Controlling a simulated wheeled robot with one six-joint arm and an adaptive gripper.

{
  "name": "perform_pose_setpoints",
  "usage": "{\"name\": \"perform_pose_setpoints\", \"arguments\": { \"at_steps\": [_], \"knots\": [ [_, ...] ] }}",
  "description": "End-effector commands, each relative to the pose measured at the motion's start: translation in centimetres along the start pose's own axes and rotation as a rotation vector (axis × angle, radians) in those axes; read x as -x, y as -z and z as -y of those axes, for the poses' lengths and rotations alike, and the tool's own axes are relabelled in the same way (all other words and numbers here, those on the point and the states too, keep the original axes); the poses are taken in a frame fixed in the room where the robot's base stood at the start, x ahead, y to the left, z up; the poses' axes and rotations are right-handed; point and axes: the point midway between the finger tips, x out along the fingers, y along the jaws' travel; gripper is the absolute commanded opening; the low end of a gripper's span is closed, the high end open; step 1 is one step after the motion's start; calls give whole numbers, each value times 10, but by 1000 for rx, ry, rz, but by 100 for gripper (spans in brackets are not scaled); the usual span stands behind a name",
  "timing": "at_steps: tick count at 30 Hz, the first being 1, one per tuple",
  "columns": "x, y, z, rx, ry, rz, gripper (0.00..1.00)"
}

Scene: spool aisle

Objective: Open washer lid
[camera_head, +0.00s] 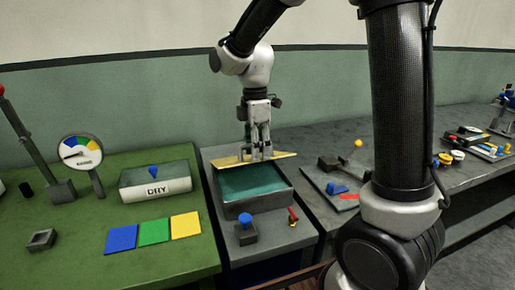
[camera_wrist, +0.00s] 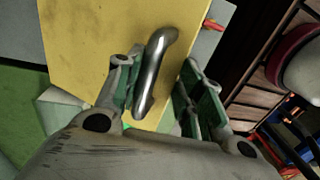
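The washer is a dark open-topped basin (camera_head: 277,201) with a teal inside, at the middle of the head view. Its yellow lid (camera_head: 228,161) is raised and tilted at the back of the basin, leaving the teal inside showing. In the wrist view the yellow lid (camera_wrist: 85,45) fills the upper middle and bears a curved metal handle (camera_wrist: 156,72). My gripper (camera_wrist: 156,80) points down at the lid in the head view (camera_head: 261,153). Its fingers stand apart on either side of the handle, with yellow lid showing between handle and fingers. Whether either finger touches it is unclear.
A blue knob (camera_head: 246,220) and a red lever (camera_head: 293,216) stand in front of the basin. Left is a green table with a DRY tray (camera_head: 156,187), a gauge (camera_head: 80,152) and coloured squares (camera_head: 154,231). A grey tray with a blue piece (camera_head: 337,188) is right.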

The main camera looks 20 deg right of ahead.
Motion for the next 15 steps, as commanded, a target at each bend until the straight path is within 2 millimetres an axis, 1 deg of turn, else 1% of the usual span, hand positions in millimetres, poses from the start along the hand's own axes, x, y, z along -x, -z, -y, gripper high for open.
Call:
{"name": "perform_pose_setpoints", "arguments": {
  "at_steps": [5,15],
  "knots": [
    [2,0,-1,0,-2,0,35],
    [26,0,-4,0,-2,0,35]
  ]
}}
